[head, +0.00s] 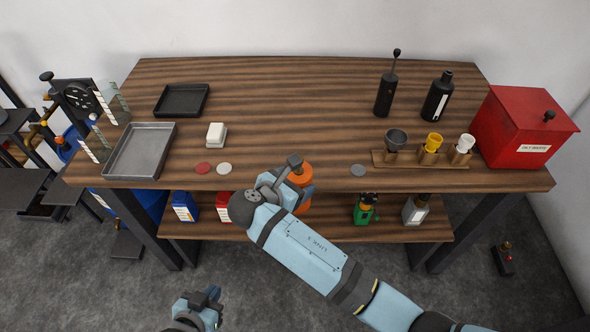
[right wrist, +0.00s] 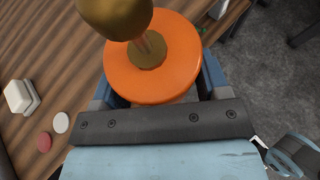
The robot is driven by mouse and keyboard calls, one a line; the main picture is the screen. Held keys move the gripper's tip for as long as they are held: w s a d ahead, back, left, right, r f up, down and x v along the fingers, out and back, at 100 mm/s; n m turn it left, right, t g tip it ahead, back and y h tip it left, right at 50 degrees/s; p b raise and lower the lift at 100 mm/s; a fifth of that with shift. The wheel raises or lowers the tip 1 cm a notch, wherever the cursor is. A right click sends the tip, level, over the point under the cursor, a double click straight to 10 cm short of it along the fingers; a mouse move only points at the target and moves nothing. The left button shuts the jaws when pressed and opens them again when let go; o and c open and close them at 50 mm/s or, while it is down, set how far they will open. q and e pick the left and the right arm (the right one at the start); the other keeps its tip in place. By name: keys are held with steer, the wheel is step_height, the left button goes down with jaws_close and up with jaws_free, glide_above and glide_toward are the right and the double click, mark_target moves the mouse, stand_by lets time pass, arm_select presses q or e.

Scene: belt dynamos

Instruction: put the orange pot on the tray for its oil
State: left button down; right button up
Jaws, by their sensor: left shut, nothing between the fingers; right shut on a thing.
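The orange pot (right wrist: 178,72) has a round orange top and a brass knob. My right gripper (head: 287,186) is shut on it, with a finger on either side in the right wrist view. In the head view the pot (head: 301,171) shows partly behind my gripper, at the table's front edge; its height above the wood is unclear. A grey metal tray (head: 116,178) lies at the table's left front, and a black tray (head: 181,115) lies behind it. Both look empty, and the pot is apart from them. My left gripper (head: 203,300) is shut and empty, low before the table.
A white block (head: 216,134) and red (head: 202,168) and white (head: 224,168) discs lie between trays and pot. A grey disc (head: 358,170), a cup rack (head: 418,161), black bottles (head: 437,97) and a red box (head: 521,125) stand right. Several containers (head: 366,209) fill the lower shelf.

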arm_select(q)
step_height(320, 180, up, 3)
steer(key=shift+w+a+f+p, duration=0.1)
steer(key=shift+a+p, duration=0.05)
steer(key=shift+p, duration=0.5)
steer(key=shift+f, duration=0.15)
